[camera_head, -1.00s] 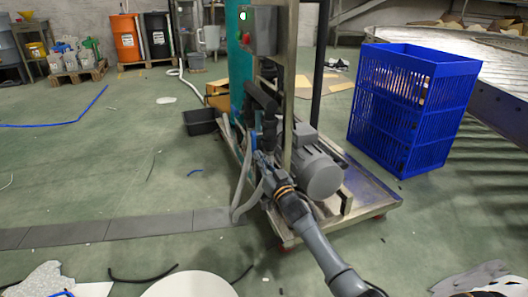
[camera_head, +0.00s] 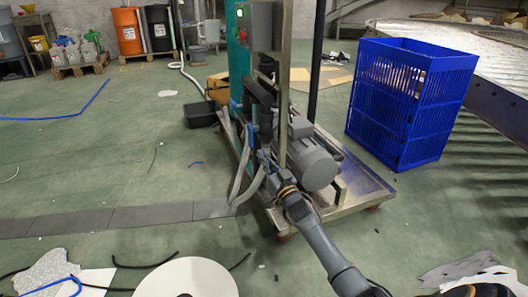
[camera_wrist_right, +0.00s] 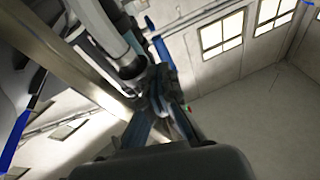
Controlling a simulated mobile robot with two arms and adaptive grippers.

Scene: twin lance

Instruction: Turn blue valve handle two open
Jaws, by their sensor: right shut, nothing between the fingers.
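A blue valve handle (camera_head: 249,135) shows as a small upright blue strip on the dark pipework of the pump skid, below the grey control box. In the right wrist view a blue bar (camera_wrist_right: 160,48), which looks like the handle, stands just beyond the fingers beside a grey pipe. My right gripper (camera_head: 263,158) is at the pipework, just below and right of the handle. In the wrist view its fingers (camera_wrist_right: 160,85) are together with nothing between them. Whether they touch the handle I cannot tell. Which valve is number two cannot be read. My left gripper is not in view.
A grey motor (camera_head: 312,165) sits on the skid's metal base (camera_head: 345,205), right of my right arm. Grey hoses (camera_head: 241,175) hang at the left of the pipework. A blue crate (camera_head: 410,100) stands to the right. Floor left of the skid is mostly open, with scraps.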

